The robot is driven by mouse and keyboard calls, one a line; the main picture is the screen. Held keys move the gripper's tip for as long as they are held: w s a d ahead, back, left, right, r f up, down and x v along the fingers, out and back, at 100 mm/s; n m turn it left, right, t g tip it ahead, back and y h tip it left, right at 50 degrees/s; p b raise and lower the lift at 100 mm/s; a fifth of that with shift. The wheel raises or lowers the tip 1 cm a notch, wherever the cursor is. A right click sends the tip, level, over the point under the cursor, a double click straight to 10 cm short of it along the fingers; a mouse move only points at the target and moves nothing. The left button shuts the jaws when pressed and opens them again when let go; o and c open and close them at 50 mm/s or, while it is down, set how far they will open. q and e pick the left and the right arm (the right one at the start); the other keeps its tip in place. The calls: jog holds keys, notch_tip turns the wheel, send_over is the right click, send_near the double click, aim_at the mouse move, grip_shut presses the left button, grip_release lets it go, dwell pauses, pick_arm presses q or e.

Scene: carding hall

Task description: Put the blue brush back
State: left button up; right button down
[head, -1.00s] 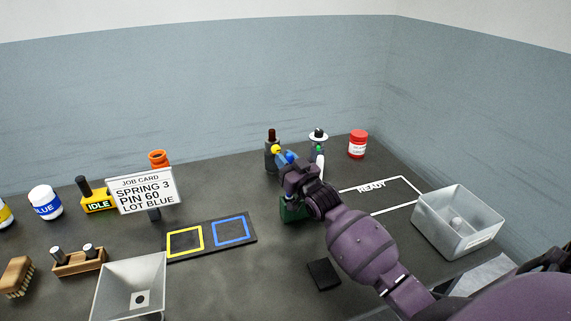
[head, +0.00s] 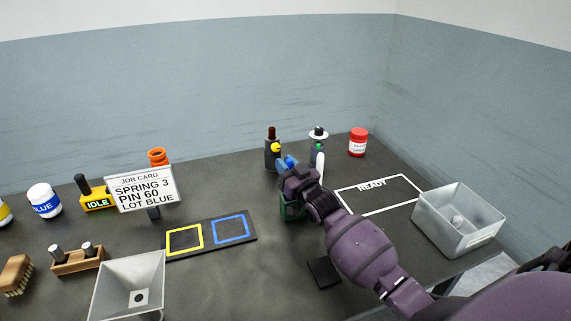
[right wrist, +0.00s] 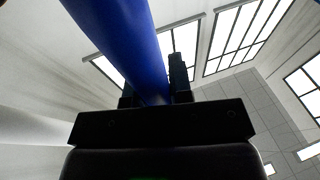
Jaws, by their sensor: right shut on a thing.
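My right gripper (head: 287,173) is shut on the blue brush (head: 290,161). Only a little of the brush's blue shows past the gripper in the head view. In the right wrist view the blue brush (right wrist: 125,40) shows as a thick blue shaft between the fingers (right wrist: 155,95). A green block-like thing (head: 291,211) sits right below the gripper and is mostly hidden. I cannot tell whether the brush touches it. My left gripper is not in view.
Dark bottles (head: 271,155) stand behind the gripper, with a yellow knob beside them. The job card (head: 142,190) and a pad with yellow and blue squares (head: 253,238) are to the left.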

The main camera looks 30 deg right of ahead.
jog(key=c, duration=1)
grip_release()
jog(key=v, duration=0.8)
jog(key=r+v, duration=0.1)
jog(key=v, duration=0.2)
jog(key=shift+s, duration=0.55)
